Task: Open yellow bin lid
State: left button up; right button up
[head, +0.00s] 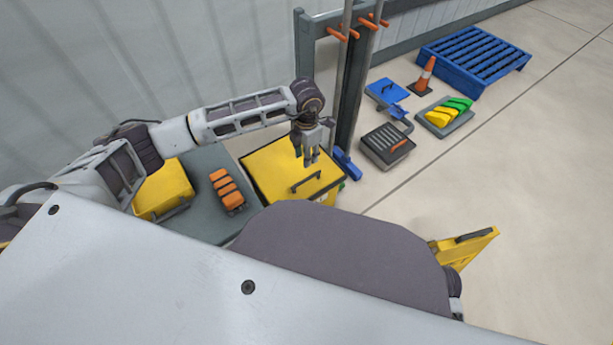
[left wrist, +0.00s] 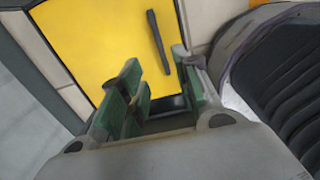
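The yellow bin lid (head: 273,169) lies flat and closed on its bin, just beyond my torso in the head view. A dark bar handle (head: 306,181) is fixed near its front edge. In the left wrist view the lid (left wrist: 98,35) fills the upper middle, with the handle (left wrist: 158,42) standing out on it. My left gripper (head: 312,162) points down above the lid, apart from the handle. In the left wrist view its green-padded fingers (left wrist: 155,95) are spread with nothing between them. My right gripper is not in view.
A grey table (head: 206,158) left of the bin holds a yellow box (head: 163,190) and orange parts (head: 227,189). A dark post frame with orange hooks (head: 337,35) stands behind the bin.

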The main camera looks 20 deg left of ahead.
aim_at(306, 179)
pick_arm(q)
notch_tip(306, 179, down, 11)
jog(key=b, duration=0.3)
jog(key=shift+r+b, duration=0.1)
jog(key=shift+b, duration=0.2)
jog(key=shift+f+b, duration=0.3)
jog(key=shift+f, duration=0.6)
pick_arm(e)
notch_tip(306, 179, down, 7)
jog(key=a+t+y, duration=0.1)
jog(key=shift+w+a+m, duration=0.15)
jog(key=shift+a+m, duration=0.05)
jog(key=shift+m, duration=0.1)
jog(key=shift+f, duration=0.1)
pick_arm(q)
grip_shut()
